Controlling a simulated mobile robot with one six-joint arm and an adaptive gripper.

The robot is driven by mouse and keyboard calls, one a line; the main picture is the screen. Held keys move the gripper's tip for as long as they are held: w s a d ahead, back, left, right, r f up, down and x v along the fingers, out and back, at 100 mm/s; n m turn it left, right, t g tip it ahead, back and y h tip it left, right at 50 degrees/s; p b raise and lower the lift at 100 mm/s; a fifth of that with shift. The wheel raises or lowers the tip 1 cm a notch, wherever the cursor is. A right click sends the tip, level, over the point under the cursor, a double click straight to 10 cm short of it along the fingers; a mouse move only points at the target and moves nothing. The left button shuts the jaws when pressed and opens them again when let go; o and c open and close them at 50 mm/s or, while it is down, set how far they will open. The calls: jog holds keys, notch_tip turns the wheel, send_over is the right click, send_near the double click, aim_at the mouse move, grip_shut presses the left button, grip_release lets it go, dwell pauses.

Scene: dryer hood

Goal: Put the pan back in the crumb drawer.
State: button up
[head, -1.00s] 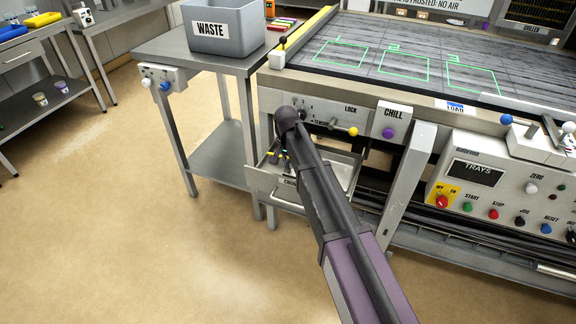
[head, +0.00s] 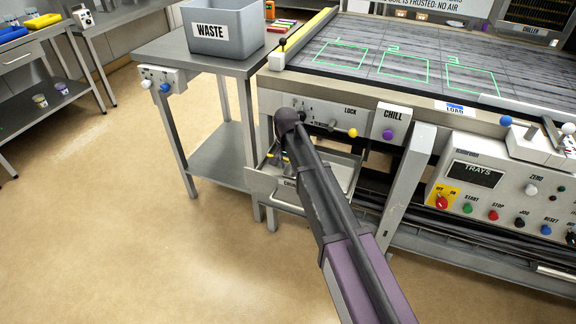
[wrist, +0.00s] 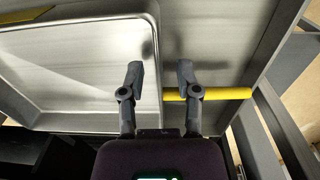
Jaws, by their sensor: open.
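The crumb drawer (head: 268,187) stands pulled out under the machine at the left of the conveyor. A shiny metal pan (wrist: 75,70) fills the left of the wrist view; its pale side also shows at the drawer in the head view (head: 341,172). A yellow bar (wrist: 225,93) extends right from beside the pan's rim, over bare drawer metal (wrist: 215,45). My gripper (wrist: 160,72) is open and empty. Whether the pan is fully seated is unclear. My arm hides part of the drawer in the head view.
A side table (head: 190,65) with a grey waste bin (head: 226,30) stands left of the drawer. The lock lever (head: 340,130) and chill panel (head: 390,122) are just above. A slanted grey post (head: 405,185) stands right. The floor (head: 130,220) in front is clear.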

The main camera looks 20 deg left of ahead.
notch_tip(320, 180, up, 12)
jog(key=p, duration=1.1)
jog(key=shift+a+p, duration=0.15)
jog(key=shift+p, duration=0.25)
dwell(0.6)
jog(key=s+d, duration=0.5)
jog(key=d, duration=0.8)
jog(key=s+d, duration=0.6)
jog(key=d, duration=0.8)
jog(key=s+d+n, duration=0.1)
jog(key=s+d, duration=0.4)
jog(key=d, duration=0.9)
jog(key=shift+s, duration=0.4)
jog(key=shift+c, duration=0.2)
